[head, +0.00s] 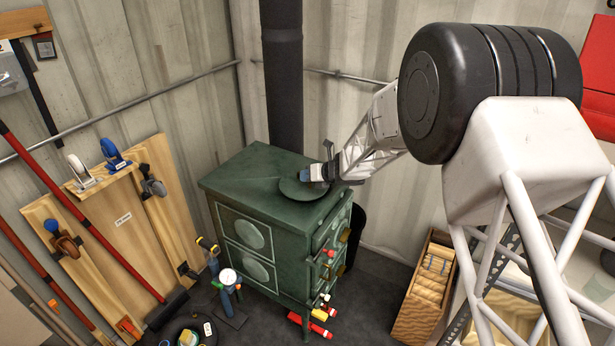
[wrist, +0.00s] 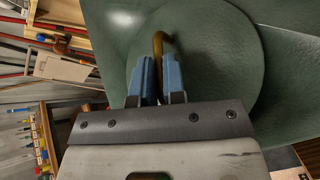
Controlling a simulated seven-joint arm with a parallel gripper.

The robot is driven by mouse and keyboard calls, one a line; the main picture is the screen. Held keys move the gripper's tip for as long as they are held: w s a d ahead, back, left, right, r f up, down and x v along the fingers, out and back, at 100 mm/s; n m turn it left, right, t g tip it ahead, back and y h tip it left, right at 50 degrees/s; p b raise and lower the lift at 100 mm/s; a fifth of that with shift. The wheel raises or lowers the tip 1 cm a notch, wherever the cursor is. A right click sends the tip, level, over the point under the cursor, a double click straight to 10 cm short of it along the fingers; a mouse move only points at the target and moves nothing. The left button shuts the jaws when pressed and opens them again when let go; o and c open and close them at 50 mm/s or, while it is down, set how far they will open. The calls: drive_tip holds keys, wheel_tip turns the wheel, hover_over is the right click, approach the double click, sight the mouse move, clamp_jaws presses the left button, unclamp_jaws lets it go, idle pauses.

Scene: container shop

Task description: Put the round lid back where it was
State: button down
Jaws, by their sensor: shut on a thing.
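The round lid (head: 296,192) is a dark green disc at the front right part of the green stove's top (head: 252,165). In the wrist view the lid (wrist: 222,50) fills the middle, with a curved brass handle (wrist: 158,42) on it. My gripper (head: 306,174) is at the lid from above. Its blue fingers (wrist: 160,78) are shut on the handle, one on each side. I cannot tell whether the lid lies flat on the stove top or is slightly above it. Any opening beneath the lid is hidden.
A dark stovepipe (head: 284,90) rises behind the stove top. Wooden tool boards (head: 125,215) lean on the wall at left. A wooden crate (head: 425,285) stands on the floor right of the stove. The left part of the stove top is clear.

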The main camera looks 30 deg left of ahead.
drive_tip(key=shift+f, duration=0.35)
idle(0.3)
drive_tip(key=c, duration=1.1)
unclamp_jaws()
drive_tip(key=shift+f, duration=0.1)
drive_tip(key=shift+d, duration=0.15)
drive_tip(key=shift+v, duration=3.8)
